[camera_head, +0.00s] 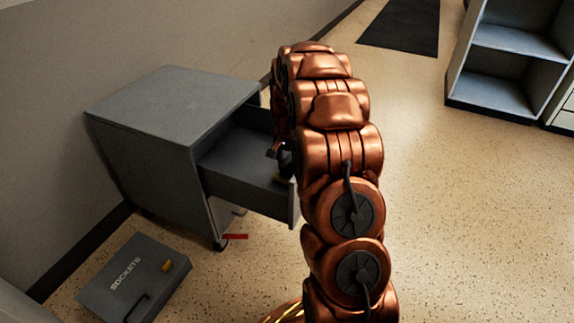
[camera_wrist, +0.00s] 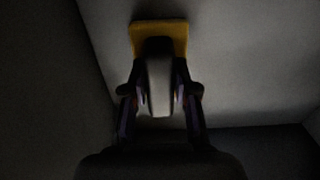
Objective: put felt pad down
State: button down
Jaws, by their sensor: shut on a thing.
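My gripper (camera_wrist: 159,100) is shut on a pale, long-shaped thing in the wrist view, with a dark finger on each side. A yellow-orange square piece (camera_wrist: 158,30) shows just beyond it; I take this to be the felt pad. I cannot tell whether the pale and yellow parts are one piece. A grey surface lies behind them, and the view is dark. In the head view my gripper is mostly hidden behind my copper arm, at the open drawer (camera_head: 240,165) of the grey cabinet (camera_head: 170,100).
A grey case marked SOCKETS (camera_head: 118,290) lies on the floor at the lower left. A small red thing (camera_head: 236,237) lies near the cabinet's wheel. A dark mat (camera_head: 402,25) and an open shelf unit (camera_head: 500,70) stand at the back. The floor to the right is clear.

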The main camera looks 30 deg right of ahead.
aim_at(287, 161)
jog(key=c, duration=0.9)
grip_release()
jog(key=shift+f, duration=0.15)
notch_tip(287, 161, up, 12)
jog(key=p, duration=0.5)
jog(key=s+a+r+n, duration=0.3)
jog(key=s+a+r, duration=0.1)
jog(key=s+a, duration=0.4)
jog(key=s+a+n+g, duration=0.1)
jog(key=s+a+n, duration=0.3)
jog(key=s+a, duration=0.4)
jog(key=s+a+n+g, duration=0.2)
jog(key=s+a+n, duration=0.3)
jog(key=s, duration=1.7)
jog(key=a+r, duration=0.1)
jog(key=a, duration=0.2)
jog(key=shift+s+g, duration=0.3)
jog(key=shift+s, duration=0.05)
